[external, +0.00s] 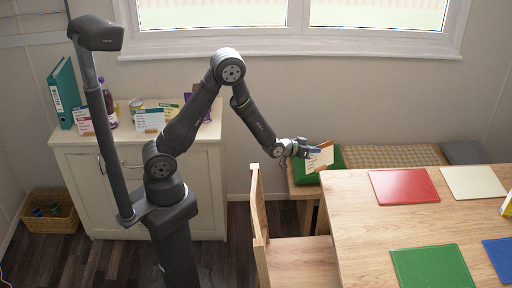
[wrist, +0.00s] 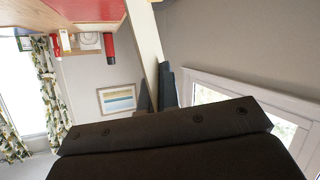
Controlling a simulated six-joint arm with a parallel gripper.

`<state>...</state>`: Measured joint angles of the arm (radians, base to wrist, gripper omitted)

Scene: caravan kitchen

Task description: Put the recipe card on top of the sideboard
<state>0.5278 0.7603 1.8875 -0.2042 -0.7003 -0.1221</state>
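My gripper (external: 303,150) is shut on a white recipe card (external: 321,157) with printed lines. In the wrist view the card (wrist: 145,42) shows nearly edge-on, running up from between the fingertips (wrist: 157,88). The sideboard (external: 141,186) is a cream cabinet with a wooden top, at the left behind my arm. My arm hides part of its front and top.
On the sideboard top stand a teal binder (external: 64,93), a purple bottle (external: 107,105) and several other cards, including a white one (external: 150,119). A wooden chair (external: 257,215) and the table (external: 360,225) are near my gripper. A wicker basket (external: 50,222) is on the floor.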

